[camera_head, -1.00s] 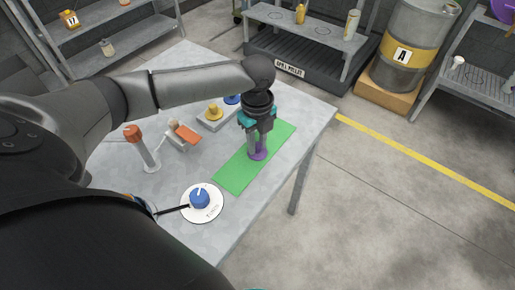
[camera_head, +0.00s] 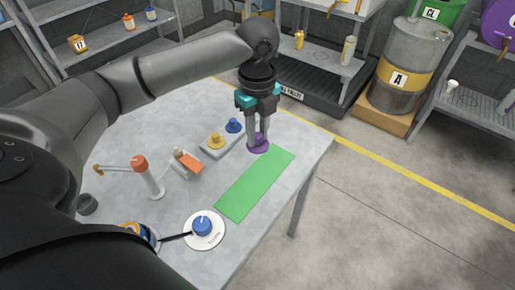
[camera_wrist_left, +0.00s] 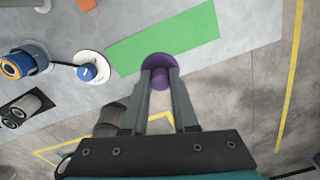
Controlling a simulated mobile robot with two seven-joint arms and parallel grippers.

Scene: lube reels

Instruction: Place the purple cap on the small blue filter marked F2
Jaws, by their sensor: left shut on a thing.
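My left gripper (camera_head: 258,146) points down with its fingers shut on the purple cap (camera_head: 259,150). The cap is at the far end of the green mat; I cannot tell whether it touches the table. In the left wrist view, the purple cap (camera_wrist_left: 158,61) sits between the fingertips (camera_wrist_left: 160,76), over the mat's edge. No F2 mark is readable. A blue-and-orange cylinder (camera_wrist_left: 24,62) stands at the left of the wrist view, and it shows partly hidden behind my arm in the head view (camera_head: 145,232). My right gripper is not in view.
The green mat (camera_head: 250,185) is bare. A grey tray (camera_head: 213,153) holds a yellow cap (camera_head: 215,141) and a blue cap (camera_head: 234,125). A blue knob (camera_head: 202,226) sits on a white disc. The table's right edge drops to the floor.

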